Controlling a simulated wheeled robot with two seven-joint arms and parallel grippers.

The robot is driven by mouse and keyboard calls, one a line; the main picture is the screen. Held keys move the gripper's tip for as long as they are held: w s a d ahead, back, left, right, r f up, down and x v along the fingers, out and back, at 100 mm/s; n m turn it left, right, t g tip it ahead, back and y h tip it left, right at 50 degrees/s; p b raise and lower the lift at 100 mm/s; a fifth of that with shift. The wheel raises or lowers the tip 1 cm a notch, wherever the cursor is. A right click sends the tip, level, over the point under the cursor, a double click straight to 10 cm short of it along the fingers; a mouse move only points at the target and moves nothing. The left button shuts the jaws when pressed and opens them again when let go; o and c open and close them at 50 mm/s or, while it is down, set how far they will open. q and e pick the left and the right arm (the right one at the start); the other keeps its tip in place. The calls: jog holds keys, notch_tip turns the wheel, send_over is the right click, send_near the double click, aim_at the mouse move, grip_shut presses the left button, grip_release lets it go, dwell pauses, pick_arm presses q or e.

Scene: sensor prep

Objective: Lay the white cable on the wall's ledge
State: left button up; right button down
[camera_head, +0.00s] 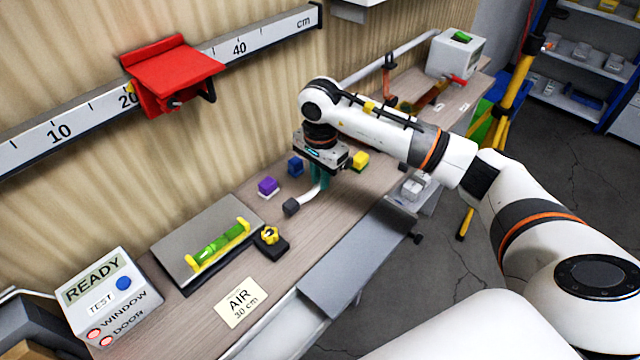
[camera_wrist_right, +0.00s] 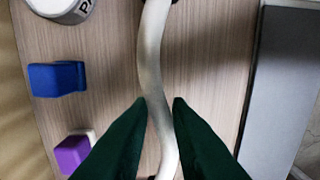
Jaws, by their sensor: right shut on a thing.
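The white cable (camera_head: 310,196) is on the wooden bench, with a dark grey plug (camera_head: 291,207) at its near end. My right gripper (camera_head: 320,182) points down over the bench and is shut on the cable. In the right wrist view the cable (camera_wrist_right: 150,50) runs lengthwise between the two dark green fingertips (camera_wrist_right: 161,104). The cable's far part is hidden behind the gripper in the head view. A long white centimetre scale (camera_head: 265,38) runs along the wall; I cannot tell if its top is the ledge. My left gripper is not in view.
Blue (camera_head: 295,166), purple (camera_head: 268,186) and yellow (camera_head: 360,159) blocks stand near the gripper. A red bracket (camera_head: 172,70) sits on the scale. A grey plate (camera_head: 170,245) with a green level, a yellow-knobbed block (camera_head: 270,243) and a READY box (camera_head: 110,296) stand nearer left.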

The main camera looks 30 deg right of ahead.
aim_at(321, 198)
notch_tip(321, 198, down, 3)
jog(key=shift+f+p, duration=0.1)
jog(key=shift+p, duration=0.25)
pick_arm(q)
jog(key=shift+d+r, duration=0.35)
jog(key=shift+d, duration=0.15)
pick_arm(e)
jog(key=shift+f, duration=0.3)
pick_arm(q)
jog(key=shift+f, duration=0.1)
pick_arm(e)
jog(key=shift+f, duration=0.1)
jog(key=shift+f+b, duration=0.15)
jog(key=shift+b, duration=0.15)
jog(key=c, duration=1.3)
grip_release()
jog(key=shift+c, duration=0.2)
